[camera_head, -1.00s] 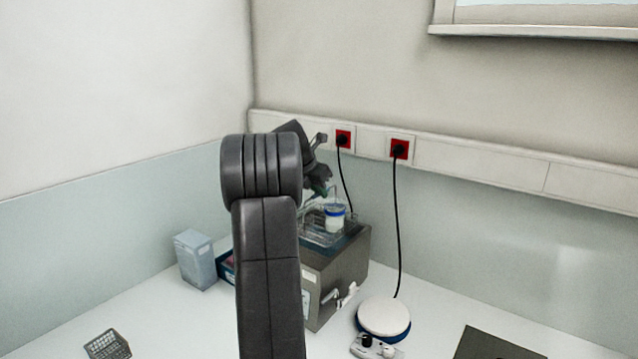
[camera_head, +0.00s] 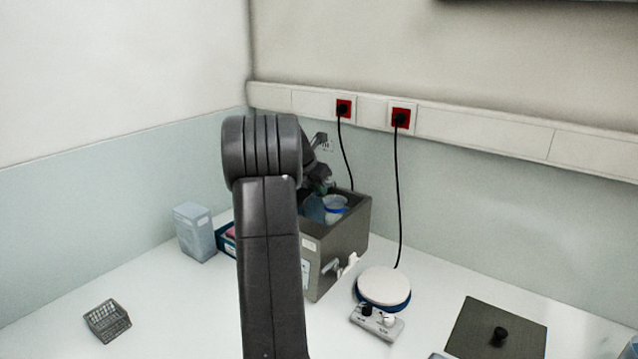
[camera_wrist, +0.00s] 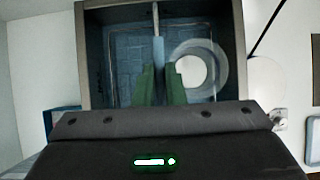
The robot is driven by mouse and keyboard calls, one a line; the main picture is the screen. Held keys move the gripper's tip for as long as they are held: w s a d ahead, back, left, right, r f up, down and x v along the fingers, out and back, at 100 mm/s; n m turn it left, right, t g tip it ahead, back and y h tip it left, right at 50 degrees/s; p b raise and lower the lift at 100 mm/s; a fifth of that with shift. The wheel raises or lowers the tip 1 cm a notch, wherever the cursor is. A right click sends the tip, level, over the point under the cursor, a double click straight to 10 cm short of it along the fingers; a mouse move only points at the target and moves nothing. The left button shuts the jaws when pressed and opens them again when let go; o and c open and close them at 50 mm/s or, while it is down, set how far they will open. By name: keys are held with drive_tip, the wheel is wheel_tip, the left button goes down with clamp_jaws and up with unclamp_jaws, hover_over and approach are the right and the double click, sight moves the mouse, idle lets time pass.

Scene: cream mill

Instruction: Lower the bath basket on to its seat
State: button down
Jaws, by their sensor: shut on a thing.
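The bath (camera_head: 345,237) is a grey metal box with a tap on its front, on the bench behind my arm. In the wrist view its rim (camera_wrist: 238,50) surrounds the basket (camera_wrist: 122,60), which shows bluish inside the bath. A round white vessel with a clear rim (camera_wrist: 192,70) sits in the basket; it also shows in the head view (camera_head: 335,203). My gripper (camera_wrist: 160,80), with green fingers, is shut on the basket's upright handle (camera_wrist: 158,50). Whether the basket touches the bath floor cannot be told. My arm hides part of the bath in the head view.
A white-topped round device (camera_head: 384,286) with a knob box (camera_head: 377,322) stands right of the bath. A dark lid (camera_head: 497,330) lies front right. A pale blue box (camera_head: 194,231) and blue tray (camera_head: 227,240) stand left. A small grey rack (camera_head: 107,321) lies front left.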

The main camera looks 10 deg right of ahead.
drive_tip(key=shift+f+b, duration=0.65)
drive_tip(key=shift+f, duration=1.25)
drive_tip(key=shift+r+p, duration=0.15)
drive_tip(key=shift+p, duration=0.3)
drive_tip(key=shift+f+p, duration=0.45)
drive_tip(key=shift+f, duration=0.15)
drive_tip(key=c, duration=0.9)
unclamp_jaws()
drive_tip(key=shift+c, duration=0.2)
drive_tip(key=shift+r, duration=0.1)
drive_tip(key=shift+r+p, duration=1.45)
drive_tip(key=shift+p, duration=0.25)
